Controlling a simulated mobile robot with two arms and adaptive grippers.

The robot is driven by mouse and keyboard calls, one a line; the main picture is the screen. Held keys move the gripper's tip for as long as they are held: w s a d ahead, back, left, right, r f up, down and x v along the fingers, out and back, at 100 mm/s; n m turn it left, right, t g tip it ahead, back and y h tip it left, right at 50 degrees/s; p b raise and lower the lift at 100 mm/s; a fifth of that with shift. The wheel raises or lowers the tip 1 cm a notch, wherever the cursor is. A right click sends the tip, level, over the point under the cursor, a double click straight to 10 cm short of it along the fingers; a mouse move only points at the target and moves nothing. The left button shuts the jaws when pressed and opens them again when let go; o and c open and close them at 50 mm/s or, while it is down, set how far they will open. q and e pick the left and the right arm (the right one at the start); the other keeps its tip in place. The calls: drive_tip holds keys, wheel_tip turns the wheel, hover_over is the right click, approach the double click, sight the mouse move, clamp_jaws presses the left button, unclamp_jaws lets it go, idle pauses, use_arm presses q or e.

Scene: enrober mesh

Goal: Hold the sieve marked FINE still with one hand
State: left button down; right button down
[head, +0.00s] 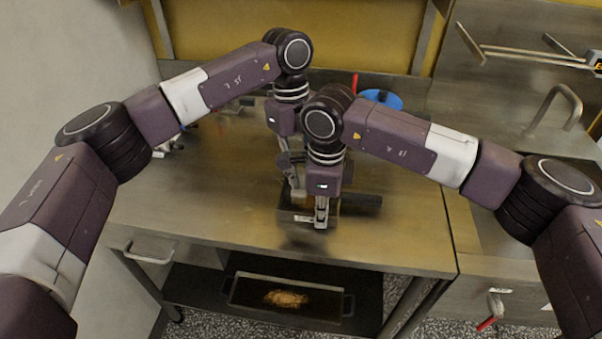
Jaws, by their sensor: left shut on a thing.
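A low, dark, box-like thing (342,209) with a small pale tag at its front left lies on the steel table, a dark bar sticking out to its right. It may be the sieve; no FINE mark is readable. My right gripper (321,220) points down at its front edge, its fingers close together; whether they grip the edge cannot be told. My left gripper (296,184) is just behind and left, shut on a small pale thing (297,191) above the dark thing's left side. My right gripper and arm hide much of this area.
The steel table (200,205) is clear at the front left. Small items stand at its back left. A blue round thing (383,98) and a red upright handle (354,83) are at the back. A tray (240,291) with a brown lump sits on the lower shelf. A sink is at right.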

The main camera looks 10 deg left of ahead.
use_arm(q)
drive_tip(key=shift+r, duration=2.7)
wheel_tip(320, 180, up, 2)
drive_tip(key=shift+r, duration=0.15)
drive_tip(key=shift+f, duration=4.05)
drive_tip(key=shift+f, duration=0.3)
